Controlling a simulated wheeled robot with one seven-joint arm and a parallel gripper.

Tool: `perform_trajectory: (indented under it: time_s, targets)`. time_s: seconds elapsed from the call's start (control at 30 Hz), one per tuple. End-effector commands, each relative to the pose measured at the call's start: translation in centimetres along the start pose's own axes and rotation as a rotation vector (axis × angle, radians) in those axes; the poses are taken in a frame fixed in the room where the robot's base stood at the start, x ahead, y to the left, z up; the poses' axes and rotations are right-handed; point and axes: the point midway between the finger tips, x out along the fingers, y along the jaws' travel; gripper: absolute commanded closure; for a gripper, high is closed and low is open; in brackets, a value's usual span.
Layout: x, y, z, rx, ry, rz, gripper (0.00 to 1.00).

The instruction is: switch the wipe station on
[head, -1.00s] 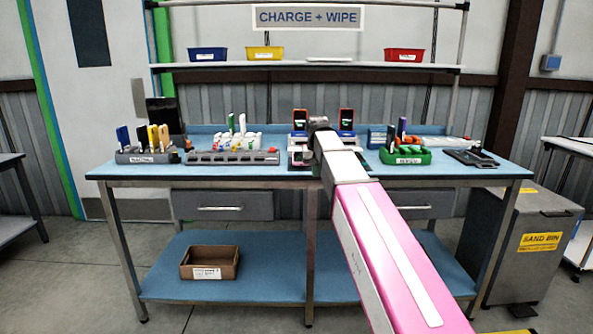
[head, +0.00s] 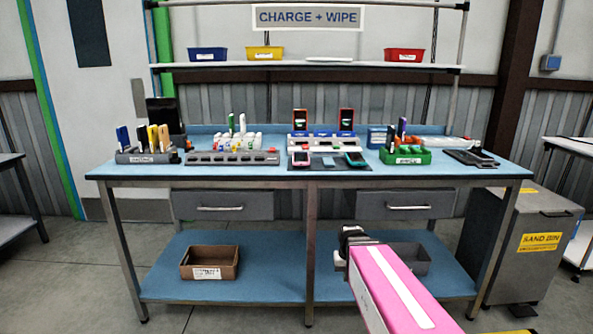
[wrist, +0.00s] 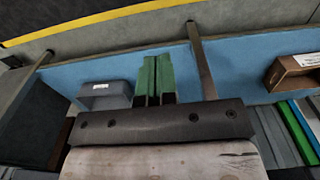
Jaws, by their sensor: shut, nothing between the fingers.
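The blue-topped bench (head: 300,183) stands under a "CHARGE + WIPE" sign (head: 308,17). At its middle, a charging stand (head: 322,145) holds two upright phones, with two more handhelds (head: 301,159) lying on a dark mat in front. A grey slotted strip (head: 232,158) with a red spot at its right end lies to the left. I cannot tell which unit is the wipe station or see its switch state. My gripper (head: 352,236) is low, in front of the bench below the drawers. Its green fingers (wrist: 154,70) are shut and empty in the wrist view.
A brown box (head: 210,262) and a grey bin (head: 411,258) sit on the lower shelf; the bin also shows in the wrist view (wrist: 105,96). Two drawers (head: 222,207) hang under the top. A left rack (head: 148,157) and a green rack (head: 405,157) hold upright items. A sand bin (head: 525,235) stands right.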

Motion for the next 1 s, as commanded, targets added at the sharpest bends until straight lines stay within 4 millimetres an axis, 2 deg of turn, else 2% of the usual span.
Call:
perform_trajectory:
  time_s: [0.03,0.2,0.6,0.77,1.0]
  targets:
    - [0.9,0.3,1.6,0.001,-0.007,-0.001,1.0]
    - [2.9,1.0,4.0,0.003,-0.016,-0.002,1.0]
    - [3.4,1.2,4.4,0.003,-0.016,-0.003,1.0]
    - [2.9,1.0,3.6,0.025,-0.013,-0.002,1.0]
    - [-0.5,-0.1,-0.5,0.168,0.006,-0.001,1.0]
